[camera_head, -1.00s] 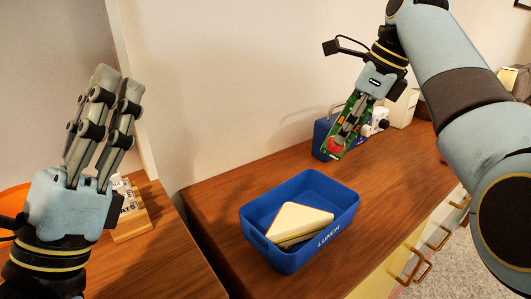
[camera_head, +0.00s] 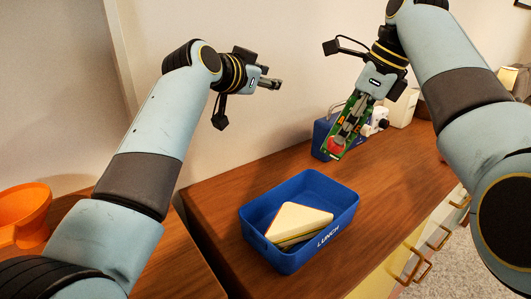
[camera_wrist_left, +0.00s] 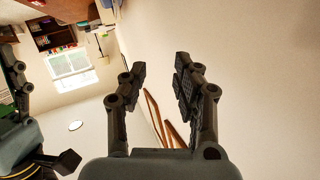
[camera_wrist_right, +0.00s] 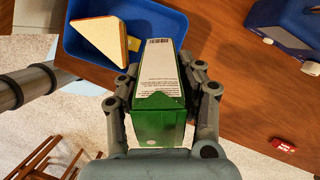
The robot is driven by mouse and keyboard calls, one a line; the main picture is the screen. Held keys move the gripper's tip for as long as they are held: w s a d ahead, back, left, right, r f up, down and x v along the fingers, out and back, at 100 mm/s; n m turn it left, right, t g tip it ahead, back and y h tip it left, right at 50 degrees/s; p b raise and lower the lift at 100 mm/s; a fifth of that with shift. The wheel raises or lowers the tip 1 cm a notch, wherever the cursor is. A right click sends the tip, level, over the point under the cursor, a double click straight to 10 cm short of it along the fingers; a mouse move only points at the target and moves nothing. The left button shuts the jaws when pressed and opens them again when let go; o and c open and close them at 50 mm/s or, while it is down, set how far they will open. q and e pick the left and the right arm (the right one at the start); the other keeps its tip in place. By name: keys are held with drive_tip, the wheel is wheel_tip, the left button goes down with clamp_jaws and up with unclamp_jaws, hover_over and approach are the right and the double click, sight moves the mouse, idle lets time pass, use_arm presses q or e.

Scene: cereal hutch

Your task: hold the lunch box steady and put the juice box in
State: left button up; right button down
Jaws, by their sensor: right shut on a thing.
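The blue lunch box (camera_head: 322,240), marked LUNCH, stands open on the wooden counter with a sandwich (camera_head: 298,221) inside. In the right wrist view the lunch box (camera_wrist_right: 78,45) shows beyond the held carton. My right gripper (camera_head: 348,125) is shut on the green juice box (camera_head: 333,148) and holds it above and behind the lunch box, to the right. The juice box (camera_wrist_right: 160,90) shows its white label panel in the right wrist view. My left gripper (camera_head: 270,84) is in the air behind and above the lunch box. Its fingers (camera_wrist_left: 160,85) are apart and empty in the left wrist view.
A blue appliance (camera_head: 322,135) stands on the counter behind the juice box. An orange bowl (camera_head: 22,215) is at the far left. Drawer handles (camera_head: 415,265) stick out at the front right. A small red car (camera_wrist_right: 283,145) shows in the right wrist view.

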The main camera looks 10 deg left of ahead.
use_arm(q)
drive_tip(key=d+n+g+h, duration=0.2)
drive_tip(key=d+n+g, duration=0.1)
drive_tip(key=d, duration=0.4)
drive_tip(key=m+g+y, duration=0.4)
drive_tip(key=g+y, duration=0.3)
drive_tip(key=g, duration=0.4)
approach(267, 204)
drive_tip(key=f, duration=0.9)
drive_tip(key=shift+d+f, duration=0.2)
drive_tip(key=shift+f, duration=0.05)
clamp_jaws()
